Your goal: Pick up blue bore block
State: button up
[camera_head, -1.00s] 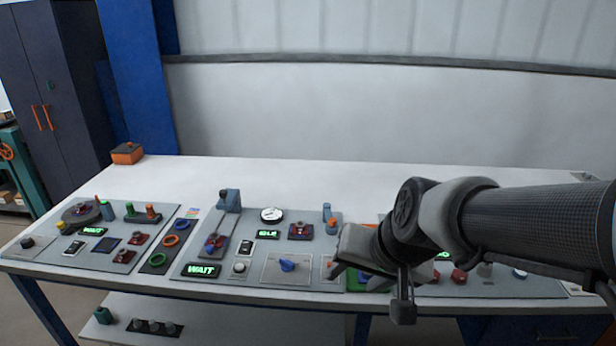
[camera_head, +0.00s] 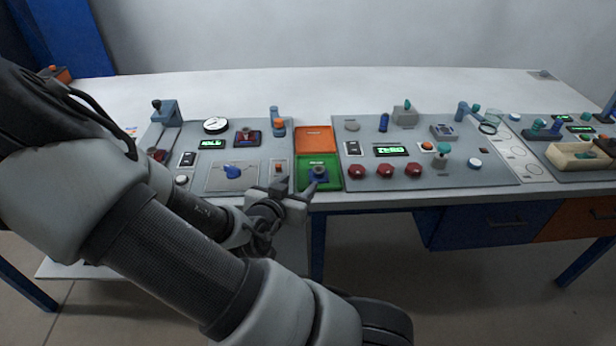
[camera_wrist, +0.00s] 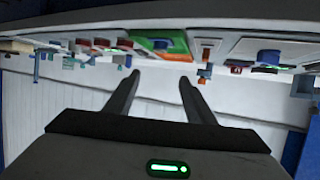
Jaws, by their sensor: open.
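A small blue piece with a round top, which looks like the blue bore block (camera_head: 319,174), sits on the green tray (camera_head: 331,184) near the front edge of the table. It also shows small in the wrist view (camera_wrist: 161,44), against the green patch. My gripper (camera_head: 300,198) is just left of and in front of the green tray, close to the table's front edge. Its two fingers are spread and empty in the wrist view (camera_wrist: 160,77). The wrist picture shows the table upside down. No contact with the blue piece shows.
An orange tray (camera_head: 315,139) lies behind the green one. A grey panel with a blue knob (camera_head: 233,170) is to the left. A panel with several red knobs (camera_head: 385,171) is to the right. The white tabletop (camera_head: 300,90) behind is clear.

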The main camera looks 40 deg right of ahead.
jog(key=shift+d+f+b, duration=0.7)
jog(key=shift+f+b, duration=0.3)
jog(key=shift+b, duration=2.1)
jog(key=b, duration=0.3)
send_near(320, 168)
jog(key=shift+w+d+r, duration=0.15)
jog(key=shift+w+d, duration=0.4)
jog(key=shift+d, duration=0.15)
jog(key=w+d+f+b, duration=0.2)
jog(key=shift+d+f, duration=0.3)
jog(key=shift+d, duration=0.1)
jog(key=shift+w+d+f+b, duration=0.15)
jog(key=shift+w+d+b, duration=0.15)
jog(key=shift+d, duration=0.15)
grip_shut()
